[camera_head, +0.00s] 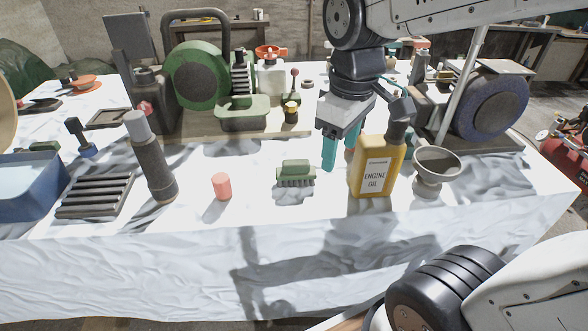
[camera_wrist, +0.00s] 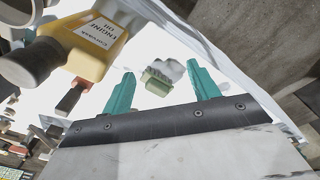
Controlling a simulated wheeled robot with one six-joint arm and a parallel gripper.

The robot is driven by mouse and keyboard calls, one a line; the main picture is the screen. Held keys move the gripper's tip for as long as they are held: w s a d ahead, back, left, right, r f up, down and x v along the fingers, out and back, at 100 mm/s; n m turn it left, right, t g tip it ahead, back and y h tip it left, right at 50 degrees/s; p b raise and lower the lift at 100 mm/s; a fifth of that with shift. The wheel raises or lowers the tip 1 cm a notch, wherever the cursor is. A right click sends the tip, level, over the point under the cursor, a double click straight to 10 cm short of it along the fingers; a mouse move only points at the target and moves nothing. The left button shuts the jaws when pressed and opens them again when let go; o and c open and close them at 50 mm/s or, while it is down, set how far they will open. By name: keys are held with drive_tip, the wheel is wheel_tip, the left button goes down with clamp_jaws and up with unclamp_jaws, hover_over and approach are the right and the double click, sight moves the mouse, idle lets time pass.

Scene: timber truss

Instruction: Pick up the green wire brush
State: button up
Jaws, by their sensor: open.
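The green wire brush (camera_head: 296,174) lies on the white cloth near the front middle of the table, its bristles showing along the front side. My gripper (camera_head: 339,155) is in the air above the table, to the right of the brush and behind the engine oil bottle. Its teal fingers are apart with nothing held.
The yellow engine oil bottle (camera_head: 377,168) stands close to the right of my gripper, with a grey funnel (camera_head: 436,168) beside it. A pink cylinder (camera_head: 221,186) and a dark flashlight-like tube (camera_head: 151,160) stand to the left. A green machine (camera_head: 200,75) stands behind. Cloth around the brush is clear.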

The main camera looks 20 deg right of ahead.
sight(296, 162)
drive_tip(key=w+f+n, duration=0.2)
drive_tip(key=w, duration=0.2)
drive_tip(key=w+a+f+n, duration=0.1)
drive_tip(key=w+f+n, duration=0.1)
drive_tip(key=w+n, duration=0.1)
drive_tip(key=w+a+f+n, duration=0.1)
drive_tip(key=w+f+n, duration=0.2)
drive_tip(key=w, duration=0.2)
drive_tip(key=shift+a+g, duration=0.25)
drive_tip(key=shift+g, duration=0.15)
drive_tip(key=f, duration=0.8)
drive_tip(key=shift+w, duration=0.35)
drive_tip(key=shift+r, duration=0.1)
drive_tip(key=shift+c, duration=0.3)
drive_tip(key=c, duration=1.1)
